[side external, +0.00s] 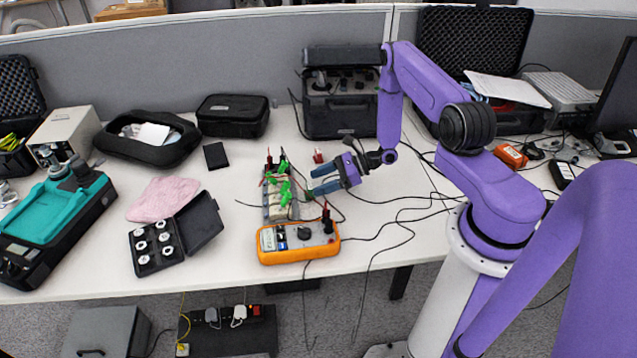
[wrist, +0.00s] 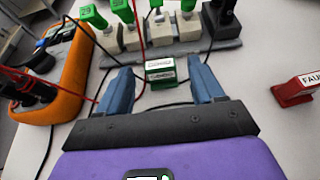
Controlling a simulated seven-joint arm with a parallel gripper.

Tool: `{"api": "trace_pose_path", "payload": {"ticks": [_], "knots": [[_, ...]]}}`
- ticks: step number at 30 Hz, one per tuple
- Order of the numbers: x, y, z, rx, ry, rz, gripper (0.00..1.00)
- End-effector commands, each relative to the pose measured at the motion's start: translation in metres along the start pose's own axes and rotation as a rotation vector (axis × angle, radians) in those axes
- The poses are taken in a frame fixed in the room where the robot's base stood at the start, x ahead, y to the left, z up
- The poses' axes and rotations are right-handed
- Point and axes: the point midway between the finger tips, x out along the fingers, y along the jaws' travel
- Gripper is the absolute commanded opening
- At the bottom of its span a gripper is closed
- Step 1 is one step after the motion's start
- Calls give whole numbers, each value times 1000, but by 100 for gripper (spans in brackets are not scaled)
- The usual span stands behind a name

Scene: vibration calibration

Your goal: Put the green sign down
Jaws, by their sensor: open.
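The green sign (wrist: 161,85), a small green block with white label faces, is on the table in the wrist view. It sits between the two blue fingers of my gripper (wrist: 159,70), near their tips, with a visible gap on each side. My gripper also shows in the side view (side external: 313,180), open and low over the table, pointing left toward the power strip. I cannot make out the green sign clearly in the side view.
A power strip (side external: 266,207) with green-tagged plugs lies just beyond the sign. An orange meter (side external: 285,251) stands in front of it. A red sign (wrist: 295,90) stands to the right in the wrist view. Black cables (side external: 402,222) cross the table.

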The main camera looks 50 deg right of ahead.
Motion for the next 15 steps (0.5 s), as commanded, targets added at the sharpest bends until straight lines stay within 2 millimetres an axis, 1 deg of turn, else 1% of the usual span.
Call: {"api": "trace_pose_path", "payload": {"ticks": [1, 9, 12, 15], "knots": [[-10, -1, 0, 3, 0, -5, 67], [-64, -1, 0, 1, 0, -6, 67], [-82, 0, 0, 2, 0, -5, 67], [-95, -1, 0, 0, 1, -3, 67]]}}
